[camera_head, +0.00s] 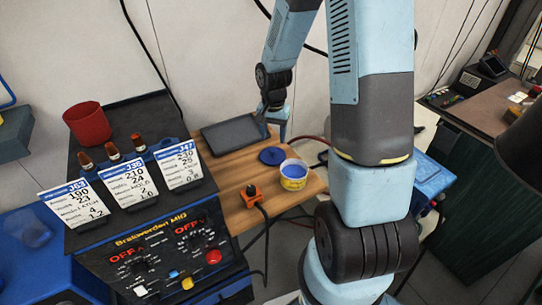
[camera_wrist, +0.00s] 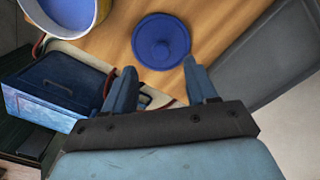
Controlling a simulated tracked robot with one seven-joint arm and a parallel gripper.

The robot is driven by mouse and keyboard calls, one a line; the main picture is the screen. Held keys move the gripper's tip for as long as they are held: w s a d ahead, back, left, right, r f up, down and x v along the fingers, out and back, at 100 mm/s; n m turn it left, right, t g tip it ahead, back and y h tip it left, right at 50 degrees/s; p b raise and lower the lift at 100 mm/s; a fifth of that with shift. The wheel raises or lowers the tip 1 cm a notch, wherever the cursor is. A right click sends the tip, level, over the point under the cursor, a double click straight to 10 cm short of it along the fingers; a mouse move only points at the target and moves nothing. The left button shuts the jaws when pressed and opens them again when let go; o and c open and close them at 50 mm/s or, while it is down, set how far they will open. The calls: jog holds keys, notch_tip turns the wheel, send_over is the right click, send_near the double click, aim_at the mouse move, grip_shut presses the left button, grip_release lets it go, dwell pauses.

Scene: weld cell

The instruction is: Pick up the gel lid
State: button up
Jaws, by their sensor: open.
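The gel lid (camera_head: 272,156) is a round blue disc lying flat on the small wooden table (camera_head: 239,215). In the wrist view the lid (camera_wrist: 161,41) shows a round knob at its middle, and it lies just beyond the fingertips. My gripper (camera_wrist: 160,80) is open and empty, its two blue fingers apart, with the lid seen ahead of the gap between them. In the head view my gripper (camera_head: 275,125) is small and partly hidden by my wrist, close to the lid on its far side.
A white-and-yellow tub (camera_head: 293,178) with blue contents stands right of the lid. A dark flat tray (camera_head: 232,134) lies behind it. An orange clamp (camera_head: 251,194) with a cable is nearer. A welding machine (camera_head: 160,250) with cards stands left, and a blue box (camera_wrist: 58,88) sits below the table.

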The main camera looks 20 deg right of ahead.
aim_at(273, 149)
jog(key=shift+f, duration=2.9)
jog(key=shift+c, duration=0.5)
grip_shut()
jog(key=shift+r, duration=0.1)
